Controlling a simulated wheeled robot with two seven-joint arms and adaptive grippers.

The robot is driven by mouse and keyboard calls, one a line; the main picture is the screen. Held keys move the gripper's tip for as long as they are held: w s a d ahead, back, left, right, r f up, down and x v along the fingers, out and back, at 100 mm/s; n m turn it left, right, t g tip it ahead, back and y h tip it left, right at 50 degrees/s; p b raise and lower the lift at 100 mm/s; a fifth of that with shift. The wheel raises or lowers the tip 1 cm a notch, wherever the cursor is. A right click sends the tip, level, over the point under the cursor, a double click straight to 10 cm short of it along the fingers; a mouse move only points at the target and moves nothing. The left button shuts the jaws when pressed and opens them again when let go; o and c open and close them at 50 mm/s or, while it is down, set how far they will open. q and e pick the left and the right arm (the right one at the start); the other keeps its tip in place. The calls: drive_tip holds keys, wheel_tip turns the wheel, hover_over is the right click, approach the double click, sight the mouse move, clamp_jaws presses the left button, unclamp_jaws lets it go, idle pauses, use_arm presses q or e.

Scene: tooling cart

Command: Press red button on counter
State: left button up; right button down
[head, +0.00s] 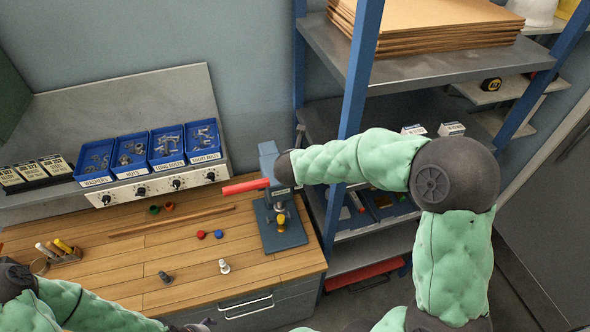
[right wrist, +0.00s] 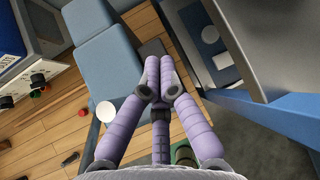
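A small red round piece (head: 201,234) lies on the wooden counter (head: 140,262) beside a blue one (head: 219,234). Another red piece (head: 168,206) sits farther back beside a green one (head: 154,209). I cannot tell which is the button. In the right wrist view a small red piece (right wrist: 82,112) shows on the wood, left of my right gripper (right wrist: 157,88). Its purple fingers meet at their tips with nothing visible between them, above the grey-blue press area. My arm hides it in the head view. My left gripper (head: 197,327) is partly cut off at the bottom edge.
A grey-blue press (head: 283,232) with a red handle (head: 245,186) stands at the counter's right end. Blue bins (head: 131,156) stand at the back. Small pegs (head: 224,266) stand near the front, and a shelf rack (head: 362,70) is at the right. The counter's front middle is mostly clear.

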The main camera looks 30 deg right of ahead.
drive_tip(key=shift+r+p, duration=1.8)
drive_tip(key=shift+r, duration=0.45)
drive_tip(key=shift+f, duration=0.1)
